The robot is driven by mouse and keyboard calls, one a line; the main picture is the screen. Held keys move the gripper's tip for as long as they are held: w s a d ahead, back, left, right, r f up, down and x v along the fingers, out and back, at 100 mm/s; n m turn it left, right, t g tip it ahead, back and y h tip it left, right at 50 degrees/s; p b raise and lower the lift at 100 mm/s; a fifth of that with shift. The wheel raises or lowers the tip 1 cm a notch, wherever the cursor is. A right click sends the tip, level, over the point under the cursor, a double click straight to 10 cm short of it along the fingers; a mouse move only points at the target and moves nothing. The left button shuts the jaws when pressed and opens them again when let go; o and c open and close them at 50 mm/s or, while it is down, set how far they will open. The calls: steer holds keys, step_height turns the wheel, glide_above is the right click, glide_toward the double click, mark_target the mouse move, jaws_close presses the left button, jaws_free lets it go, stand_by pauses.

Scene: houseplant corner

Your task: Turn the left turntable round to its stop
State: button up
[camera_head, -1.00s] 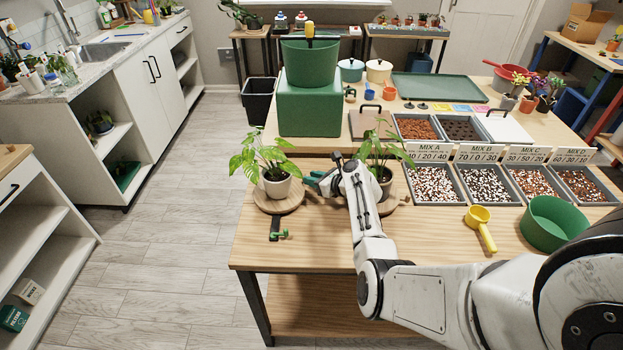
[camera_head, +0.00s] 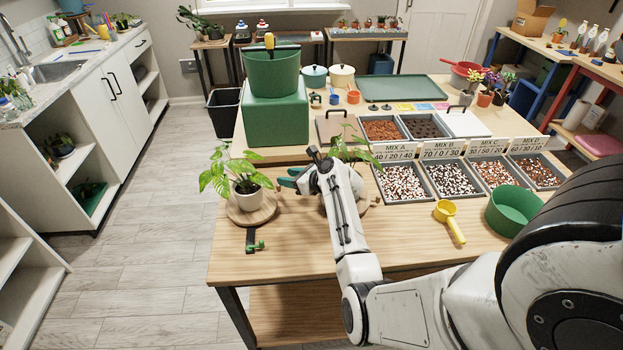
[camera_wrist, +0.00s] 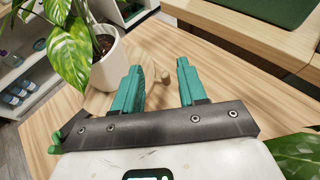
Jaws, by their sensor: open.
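The left turntable (camera_head: 268,213) is a round wooden disc near the table's left edge. It carries a white pot (camera_head: 246,191) with a leafy plant, and the pot also shows in the wrist view (camera_wrist: 107,68). A black bar with a green piece (camera_head: 253,245) sits at its front. My gripper (camera_head: 288,178) is just right of this pot, its teal fingers pointing left.
A second potted plant (camera_head: 350,150) stands right behind my arm, its turntable mostly hidden. Mix trays (camera_head: 402,183), a yellow scoop (camera_head: 449,220) and a green bowl (camera_head: 512,211) are to the right. A green block (camera_head: 275,120) stands behind. The table front is clear.

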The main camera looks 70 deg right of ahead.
steer(key=s+a+r, duration=0.5)
steer(key=s+r, duration=0.1)
steer(key=s, duration=0.3)
steer(key=shift+s+a+r, duration=0.2)
steer(key=shift+s+a, duration=0.05)
steer(key=shift+a, duration=0.15)
steer(key=shift+c, duration=0.3)
